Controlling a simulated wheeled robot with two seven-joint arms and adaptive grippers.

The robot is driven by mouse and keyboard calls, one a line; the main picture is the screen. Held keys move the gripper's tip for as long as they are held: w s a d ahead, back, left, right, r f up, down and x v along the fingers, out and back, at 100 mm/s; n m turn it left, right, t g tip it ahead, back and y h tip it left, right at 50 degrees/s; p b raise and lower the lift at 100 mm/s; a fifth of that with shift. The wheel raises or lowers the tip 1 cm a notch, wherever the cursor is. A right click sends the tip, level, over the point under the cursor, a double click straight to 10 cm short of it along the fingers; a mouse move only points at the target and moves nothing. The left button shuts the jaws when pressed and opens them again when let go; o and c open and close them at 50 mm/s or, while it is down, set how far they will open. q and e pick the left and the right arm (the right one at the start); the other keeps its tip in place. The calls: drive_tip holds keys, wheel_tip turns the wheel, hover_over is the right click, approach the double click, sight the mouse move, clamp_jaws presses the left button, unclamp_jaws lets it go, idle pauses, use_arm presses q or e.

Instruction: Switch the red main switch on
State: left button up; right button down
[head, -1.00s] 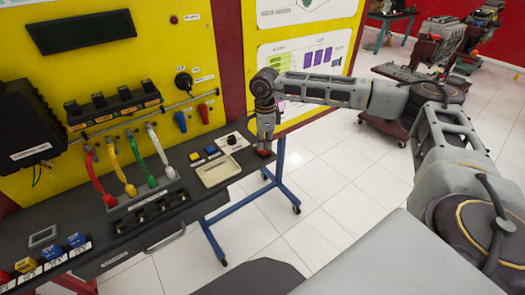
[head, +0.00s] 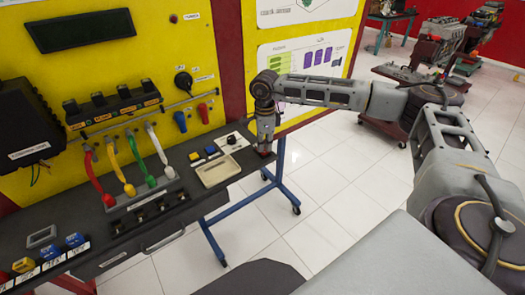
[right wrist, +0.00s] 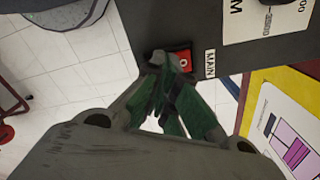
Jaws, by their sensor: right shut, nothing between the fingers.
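The red main switch (right wrist: 183,60) sits on the dark panel beside a "MAIN" label (right wrist: 209,64) in the right wrist view. A white mark shows on its face. My right gripper (right wrist: 168,62) is shut and empty, with its fingertips over the near side of the switch, covering part of it. I cannot tell whether they touch. In the head view my right gripper (head: 264,148) points down at the right end of the panel, and only a little red of the switch (head: 264,154) shows below it. My left gripper is out of view.
The dark panel (head: 120,250) holds a black knob (head: 231,139), a cream tray (head: 218,171) and coloured levers (head: 163,155) left of the gripper. A yellow board (head: 160,60) stands behind. A blue stand (head: 238,210) is below, with open tiled floor to the right.

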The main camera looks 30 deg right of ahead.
sight(265, 152)
drive_tip(key=shift+f+b, duration=0.45)
drive_tip(key=shift+f, duration=0.3)
idle(0.8)
drive_tip(key=shift+r, duration=0.15)
drive_tip(key=shift+r+p, duration=2.05)
drive_tip(key=shift+r, duration=1.35)
drive_tip(key=shift+f, duration=0.1)
